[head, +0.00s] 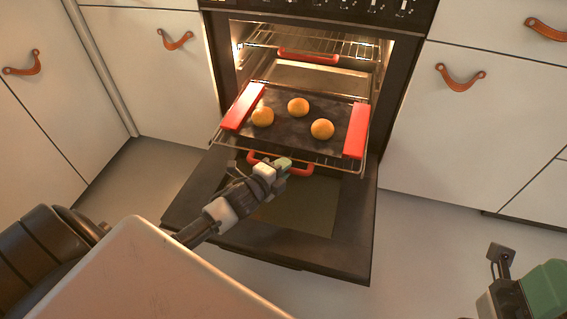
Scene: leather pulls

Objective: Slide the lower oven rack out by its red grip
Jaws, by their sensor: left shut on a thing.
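The lower oven rack (325,162) stands partly out of the oven, above the open door. Its red grip (302,170) hangs at the front edge. My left gripper (277,167) is at this grip, shut on it, and hides part of it. A dark tray (283,128) with red end handles sits on the lower rack and bears three round golden buns (298,107). My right gripper (515,280) is at the bottom right corner, away from the oven and partly cut off; its jaw state is unclear.
The oven door (315,245) is folded down flat in front. The upper rack (345,47) with its own red grip (308,57) is inside the oven. White cabinets (450,130) with leather pulls flank the oven. The floor (430,240) to the right is clear.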

